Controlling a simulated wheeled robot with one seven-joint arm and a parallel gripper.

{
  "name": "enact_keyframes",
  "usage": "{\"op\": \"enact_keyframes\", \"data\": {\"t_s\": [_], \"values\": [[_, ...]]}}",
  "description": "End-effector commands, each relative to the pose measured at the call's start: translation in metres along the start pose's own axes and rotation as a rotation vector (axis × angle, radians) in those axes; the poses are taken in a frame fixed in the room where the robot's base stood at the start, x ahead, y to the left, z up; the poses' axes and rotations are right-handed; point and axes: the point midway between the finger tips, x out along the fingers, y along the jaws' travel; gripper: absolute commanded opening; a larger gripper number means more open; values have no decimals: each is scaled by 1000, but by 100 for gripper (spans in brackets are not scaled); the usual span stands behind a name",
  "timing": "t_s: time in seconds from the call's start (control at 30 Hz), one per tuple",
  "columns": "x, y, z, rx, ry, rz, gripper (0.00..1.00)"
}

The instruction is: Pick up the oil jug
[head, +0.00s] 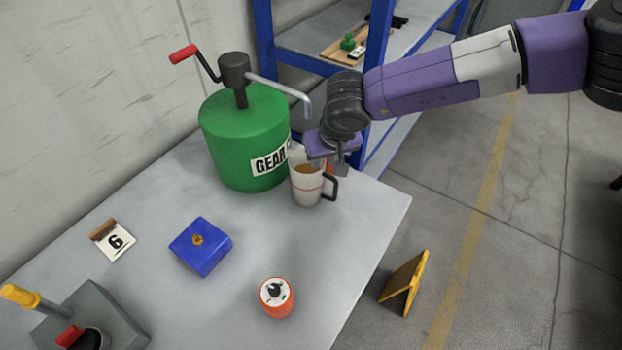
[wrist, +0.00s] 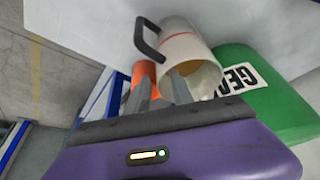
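The oil jug (head: 307,189) is a whitish jug with a red line, a dark handle and amber liquid inside. It stands upright on the grey table in front of the green drum. In the wrist view the jug (wrist: 186,50) shows its mouth toward me and its handle at the left. My gripper (head: 338,168) is at the jug's rim, on the handle side. In the wrist view the fingers of my gripper (wrist: 164,88) are apart. The right finger overlaps the jug's mouth; I cannot tell whether it touches.
The green gear-oil drum (head: 243,135) with its crank pump stands close behind the jug. An orange object (wrist: 144,70) is close beside the jug, by the left finger. A blue block (head: 201,247), orange-and-white can (head: 276,298) and number 6 card (head: 115,242) sit nearer. A blue-framed shelf (head: 265,40) stands behind.

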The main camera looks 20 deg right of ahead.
Motion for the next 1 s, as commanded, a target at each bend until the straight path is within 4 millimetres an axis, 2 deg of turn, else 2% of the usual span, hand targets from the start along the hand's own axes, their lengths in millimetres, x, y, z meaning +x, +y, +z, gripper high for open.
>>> {"op": "enact_keyframes", "data": {"t_s": [0.27,0.4,1.0], "values": [[3,0,0,0,0,0,26],[3,0,0,0,0,0,0],[3,0,1,0,-1,0,0]]}}
